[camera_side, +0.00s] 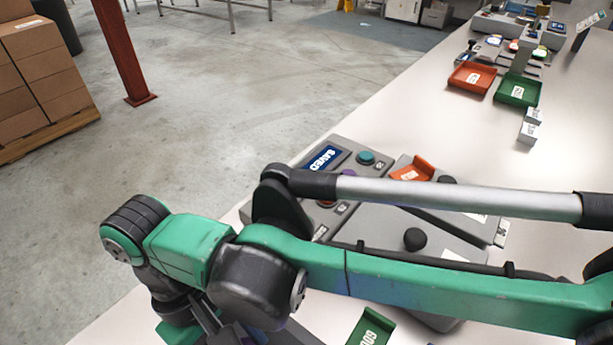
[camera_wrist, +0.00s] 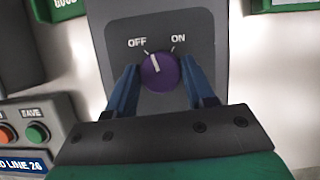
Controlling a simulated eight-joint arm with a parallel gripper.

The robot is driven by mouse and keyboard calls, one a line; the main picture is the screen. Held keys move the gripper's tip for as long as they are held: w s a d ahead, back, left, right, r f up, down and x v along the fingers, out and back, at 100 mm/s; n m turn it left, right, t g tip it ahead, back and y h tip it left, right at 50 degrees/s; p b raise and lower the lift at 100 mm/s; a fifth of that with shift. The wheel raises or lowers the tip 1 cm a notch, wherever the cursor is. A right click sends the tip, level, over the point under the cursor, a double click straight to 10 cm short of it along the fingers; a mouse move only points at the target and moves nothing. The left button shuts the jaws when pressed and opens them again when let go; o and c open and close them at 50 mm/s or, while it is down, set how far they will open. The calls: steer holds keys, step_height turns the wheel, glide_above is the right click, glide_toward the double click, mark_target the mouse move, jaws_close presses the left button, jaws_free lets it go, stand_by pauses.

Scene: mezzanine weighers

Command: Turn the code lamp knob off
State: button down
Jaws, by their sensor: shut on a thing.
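A purple round knob (camera_wrist: 161,78) with a white pointer line sits on a dark grey panel (camera_wrist: 205,25) in the wrist view. The panel is marked OFF at upper left and ON at upper right. The pointer aims up and slightly left, between the two marks and closer to OFF. My gripper (camera_wrist: 159,70) has its blue fingers on either side of the knob and is shut on it. In the side view my arm crosses the front, and the fingertips and this knob cannot be made out.
A box with orange and green buttons (camera_wrist: 37,132) stands at lower left in the wrist view. In the side view, a grey console with a blue display (camera_side: 325,158) stands behind my arm.

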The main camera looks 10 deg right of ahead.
steer(key=shift+n+t+h, duration=0.3)
steer(key=shift+n+t, duration=0.3)
steer(key=shift+n, duration=1.3)
steer(key=shift+c, duration=1.5)
jaws_free()
